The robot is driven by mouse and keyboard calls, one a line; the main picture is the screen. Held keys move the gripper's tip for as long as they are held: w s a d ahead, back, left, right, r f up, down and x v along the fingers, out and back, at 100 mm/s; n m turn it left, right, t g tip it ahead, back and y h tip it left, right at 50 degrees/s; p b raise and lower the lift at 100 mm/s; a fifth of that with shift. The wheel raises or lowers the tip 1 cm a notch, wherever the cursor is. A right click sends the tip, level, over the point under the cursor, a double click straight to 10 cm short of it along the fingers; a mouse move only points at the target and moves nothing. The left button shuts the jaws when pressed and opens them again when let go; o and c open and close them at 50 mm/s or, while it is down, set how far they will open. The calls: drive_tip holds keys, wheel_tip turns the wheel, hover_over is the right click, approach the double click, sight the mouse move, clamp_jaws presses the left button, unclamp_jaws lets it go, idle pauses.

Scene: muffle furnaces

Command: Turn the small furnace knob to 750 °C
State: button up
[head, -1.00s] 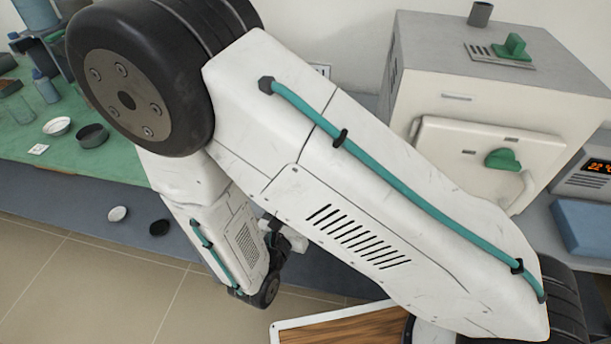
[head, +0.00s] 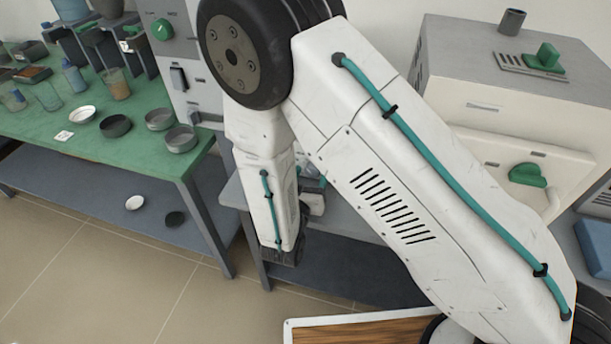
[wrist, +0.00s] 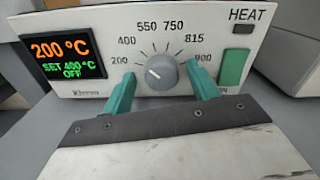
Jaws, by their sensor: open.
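The small furnace panel (wrist: 75,22) fills the top of the wrist view. Its grey round knob (wrist: 162,73) has a white pointer aimed up and left, toward the 400 mark. The 750 mark (wrist: 173,25) is above the knob, slightly right. The display (wrist: 62,58) reads 200 °C, SET 400 °C, OFF. My gripper (wrist: 162,90) is open, with one green finger on each side of the knob. I cannot tell whether either finger touches it.
A green switch (wrist: 233,66) sits right of the knob, close to the right finger, below a dark HEAT window (wrist: 242,27). In the head view a large furnace (head: 480,107) stands right. A green table (head: 40,140) with dishes and beakers is left. The floor in front is clear.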

drive_tip(key=c, duration=1)
drive_tip(key=shift+o, duration=0.4)
drive_tip(key=shift+a, duration=0.2)
drive_tip(key=shift+c, duration=0.3)
drive_tip(key=shift+m, duration=0.3)
drive_tip(key=m, duration=0.5)
drive_tip(key=shift+d+r, duration=0.1)
drive_tip(key=shift+d, duration=0.05)
drive_tip(key=m, duration=0.6)
